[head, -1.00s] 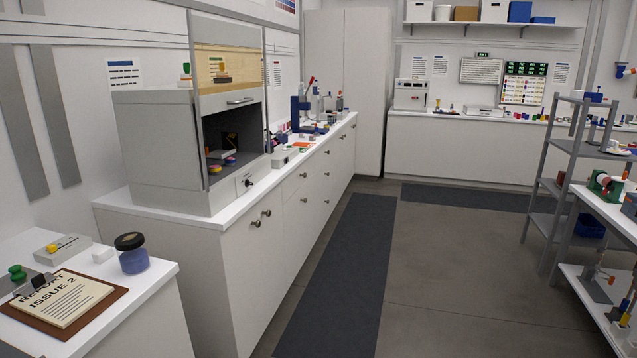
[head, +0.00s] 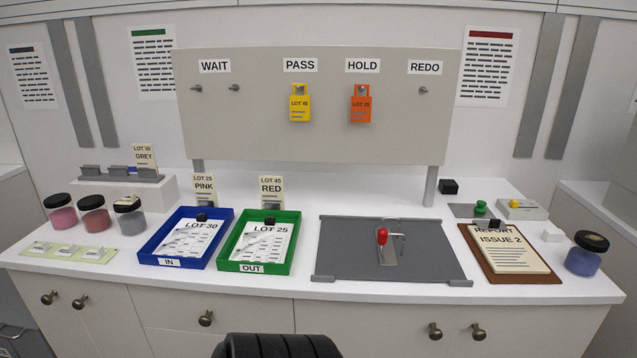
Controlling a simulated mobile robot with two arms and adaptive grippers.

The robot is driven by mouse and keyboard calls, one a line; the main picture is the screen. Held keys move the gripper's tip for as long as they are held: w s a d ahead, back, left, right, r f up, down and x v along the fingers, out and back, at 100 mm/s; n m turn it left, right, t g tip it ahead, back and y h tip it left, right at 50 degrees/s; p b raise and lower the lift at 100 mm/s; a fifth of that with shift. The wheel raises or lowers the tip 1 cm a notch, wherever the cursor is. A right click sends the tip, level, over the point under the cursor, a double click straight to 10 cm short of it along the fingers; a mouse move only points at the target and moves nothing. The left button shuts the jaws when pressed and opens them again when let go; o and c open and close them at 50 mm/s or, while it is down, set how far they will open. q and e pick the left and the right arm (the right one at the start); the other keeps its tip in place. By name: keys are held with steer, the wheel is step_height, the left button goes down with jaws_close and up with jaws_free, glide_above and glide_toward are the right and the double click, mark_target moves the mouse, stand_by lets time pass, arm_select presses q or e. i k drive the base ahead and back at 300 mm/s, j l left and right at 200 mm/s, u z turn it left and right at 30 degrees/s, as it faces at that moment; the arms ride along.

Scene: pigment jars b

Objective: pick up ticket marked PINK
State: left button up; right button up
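The ticket marked PINK (head: 204,187) is a small cream card reading LOT 25 PINK. It stands upright on the white counter, just behind the blue tray (head: 160,253) labelled IN. A third ticket marked GREY (head: 144,155) stands in a rack at the left. Neither of my grippers is in view.
A board (head: 320,125) with hooks rises behind, holding a yellow tag (head: 299,108) and an orange tag (head: 361,108). Several jars, including a pink one (head: 61,217), stand at the left. A grey mat (head: 345,250) with a red-handled device and a clipboard (head: 545,278) lie right.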

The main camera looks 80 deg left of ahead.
mark_target(204, 184)
steer(key=u, duration=3.15)
